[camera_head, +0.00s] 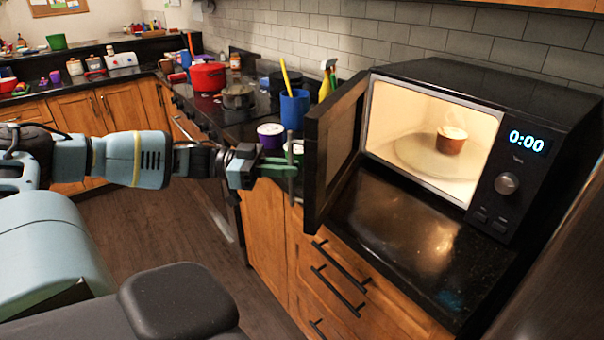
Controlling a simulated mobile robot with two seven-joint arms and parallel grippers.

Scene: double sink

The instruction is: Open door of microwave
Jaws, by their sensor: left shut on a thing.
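The black microwave (470,110) stands on the dark counter at the right. Its door (335,150) is swung wide open to the left, and the lit inside shows. A brown cup (450,140) with a pale top sits on the round turntable (415,158) inside. The display reads 0:00. My left gripper (287,168) comes in from the left and is shut at the outer side of the door, near its free edge. The exact grip point on the door is partly hidden. My right gripper is not in view.
Behind the door stand a blue cup (294,108) with a yellow utensil, a yellow bottle (326,82) and small tubs (270,136). A red pot (208,77) and a metal pot (238,96) are on the stove. Counter in front of the microwave is clear. Drawer handles (338,291) stick out below.

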